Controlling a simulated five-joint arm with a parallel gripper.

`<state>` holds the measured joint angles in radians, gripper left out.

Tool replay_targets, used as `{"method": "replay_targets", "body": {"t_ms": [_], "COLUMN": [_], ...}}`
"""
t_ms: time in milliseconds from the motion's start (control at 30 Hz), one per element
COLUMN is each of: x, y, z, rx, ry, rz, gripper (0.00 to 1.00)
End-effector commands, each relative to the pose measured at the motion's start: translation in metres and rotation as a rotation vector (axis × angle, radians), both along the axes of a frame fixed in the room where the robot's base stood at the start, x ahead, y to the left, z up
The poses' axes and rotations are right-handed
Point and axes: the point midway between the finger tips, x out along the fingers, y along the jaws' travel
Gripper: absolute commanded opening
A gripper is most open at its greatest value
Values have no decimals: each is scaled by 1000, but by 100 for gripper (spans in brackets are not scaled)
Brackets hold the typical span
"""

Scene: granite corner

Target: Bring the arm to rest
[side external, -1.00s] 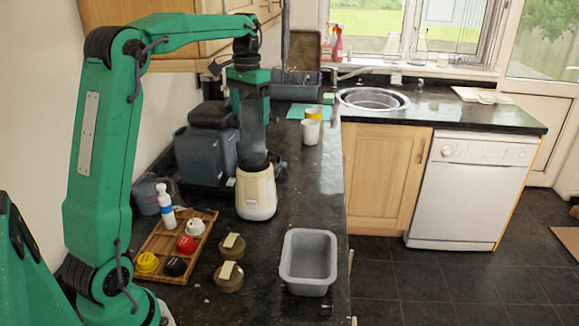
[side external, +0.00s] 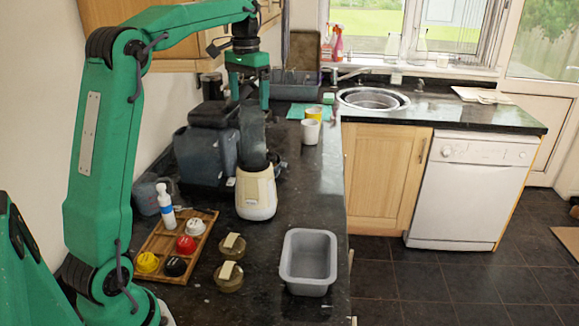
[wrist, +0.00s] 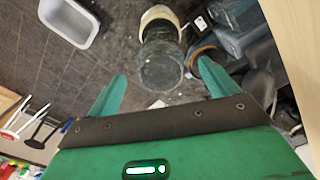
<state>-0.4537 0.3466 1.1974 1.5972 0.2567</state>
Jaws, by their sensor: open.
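My gripper (side external: 249,92) is up high over the dark counter (side external: 318,205), above the blender with the cream base (side external: 256,192) and dark jar. Its green fingers point down and are spread apart with nothing between them. In the wrist view my gripper (wrist: 158,88) is also open, and the blender's round jar (wrist: 161,68) shows beyond the gap between the fingertips. In the side view the fingers look close to the jar's top; I cannot tell the exact gap.
A grey tub (side external: 309,258) stands at the counter's front right edge. A wooden tray (side external: 168,245) holds coloured round items and a white bottle. A dark appliance (side external: 208,145) stands left of the blender. Two cups (side external: 310,131) stand behind it. Wall cupboards (side external: 200,35) hang close by the arm.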

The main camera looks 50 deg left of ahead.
Motion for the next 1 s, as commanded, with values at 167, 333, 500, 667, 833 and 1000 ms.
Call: {"method": "replay_targets", "body": {"t_ms": [167, 333, 500, 667, 833, 1000], "x": [-5, -20, -35, -48, -68, -91], "y": [-4, -20, -43, -68, -96, -123], "z": [2, 6, 11, 12, 11, 4], "rx": [-5, -17, -11, 11, 32, 49], "ry": [10, 36, 24, -27, -90, -157], "rz": [-2, -14, -31, -48, -70, -92], "gripper": [86, 86, 86, 86, 86, 86]}}
